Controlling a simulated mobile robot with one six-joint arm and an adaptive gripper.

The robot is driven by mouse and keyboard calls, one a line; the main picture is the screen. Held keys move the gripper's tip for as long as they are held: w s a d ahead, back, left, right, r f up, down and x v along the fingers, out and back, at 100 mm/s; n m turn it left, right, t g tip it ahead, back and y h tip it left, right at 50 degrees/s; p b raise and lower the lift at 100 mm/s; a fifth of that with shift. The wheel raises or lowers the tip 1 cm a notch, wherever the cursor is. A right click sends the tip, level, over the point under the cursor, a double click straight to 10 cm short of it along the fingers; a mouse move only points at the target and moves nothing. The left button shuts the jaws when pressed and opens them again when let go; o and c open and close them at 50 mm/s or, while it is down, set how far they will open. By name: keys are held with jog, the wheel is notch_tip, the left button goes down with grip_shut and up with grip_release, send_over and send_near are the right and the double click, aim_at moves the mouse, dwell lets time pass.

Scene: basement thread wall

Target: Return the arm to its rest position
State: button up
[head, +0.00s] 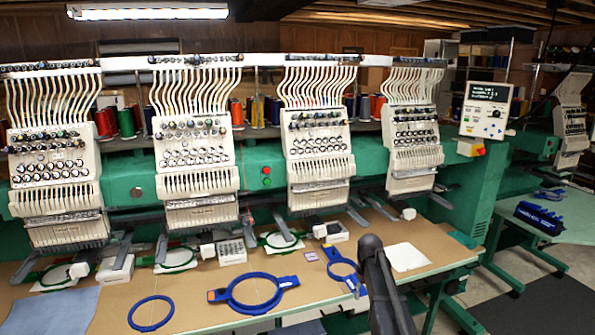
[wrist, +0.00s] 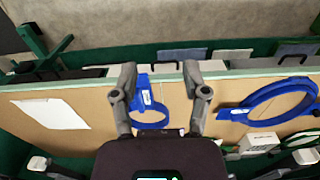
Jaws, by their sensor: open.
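My gripper (wrist: 159,72) shows in the wrist view with its two grey fingers spread apart and nothing held between them. A small blue hoop (wrist: 148,112) shows between and beyond the fingers, lying on the brown tabletop. In the head view, a dark grey part of my arm (head: 385,290) rises from the bottom edge, right of centre, over the table's front. It stands just right of the small blue hoop (head: 342,268). The fingers cannot be made out clearly in the head view.
Embroidery heads (head: 195,150) line the table's back. A large blue hoop (head: 238,291) and a round blue hoop (head: 133,322) lie left of my arm. A white sheet (head: 407,257) lies to its right. A side table (head: 560,225) holds a dark blue item (head: 539,218). Floor shows at lower right.

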jog(key=s+a+f+m+b, duration=0.1)
jog(key=s+a+f+b, duration=0.1)
jog(key=s, duration=1)
jog(key=s+a+f+m+b, duration=0.2)
jog(key=s+a+f+b, duration=0.1)
jog(key=s, duration=1)
